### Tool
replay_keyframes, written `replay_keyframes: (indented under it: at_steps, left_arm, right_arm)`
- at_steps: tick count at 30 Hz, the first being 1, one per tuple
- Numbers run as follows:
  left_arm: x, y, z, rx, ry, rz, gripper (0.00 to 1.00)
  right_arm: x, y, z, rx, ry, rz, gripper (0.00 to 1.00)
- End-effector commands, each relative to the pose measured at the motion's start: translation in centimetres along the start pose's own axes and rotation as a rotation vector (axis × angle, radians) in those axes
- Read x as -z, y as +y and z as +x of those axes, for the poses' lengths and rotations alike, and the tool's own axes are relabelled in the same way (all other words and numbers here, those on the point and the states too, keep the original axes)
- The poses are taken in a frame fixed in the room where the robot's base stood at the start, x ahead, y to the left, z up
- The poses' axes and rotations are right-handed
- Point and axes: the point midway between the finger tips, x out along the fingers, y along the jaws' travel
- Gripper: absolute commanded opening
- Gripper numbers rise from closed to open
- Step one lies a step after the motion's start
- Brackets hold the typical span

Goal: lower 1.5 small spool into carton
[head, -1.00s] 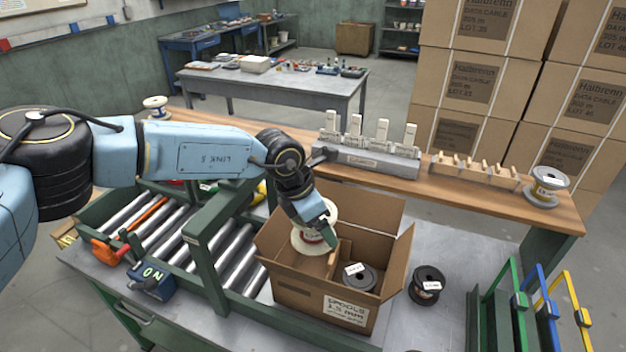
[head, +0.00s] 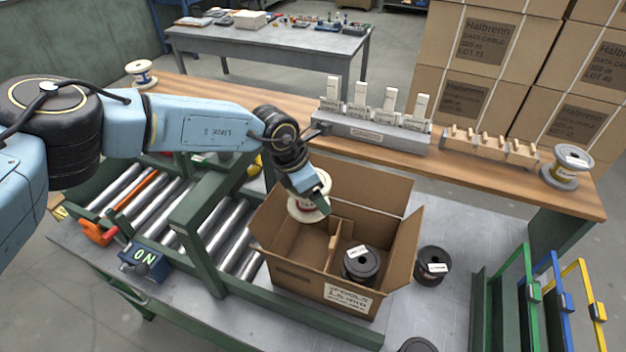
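The carton (head: 292,277) stands open on the bench, its front label reading spools 1.5 mm. A divider (head: 334,247) splits its inside. A black spool (head: 361,264) with a white tag sits in the right compartment. The left part of the floor that shows is bare. The gripper partly hides the spool. My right gripper is out of view.
A black spool (head: 432,266) stands right of the carton, and another (head: 417,345) shows at the bottom edge. A roller conveyor (head: 205,215) with a green frame lies left. A wooden shelf (head: 480,170) with racks runs behind. Coloured frames (head: 560,300) stand at right.

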Motion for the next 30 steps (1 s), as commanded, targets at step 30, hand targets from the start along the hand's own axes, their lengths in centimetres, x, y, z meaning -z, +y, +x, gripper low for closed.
replay_keyframes:
  at_steps: [30]
  left_arm:
    - [3.2,0.0,7.7,-0.001,-0.001,0.000,0.53]
  right_arm:
    - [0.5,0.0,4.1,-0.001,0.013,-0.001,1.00]
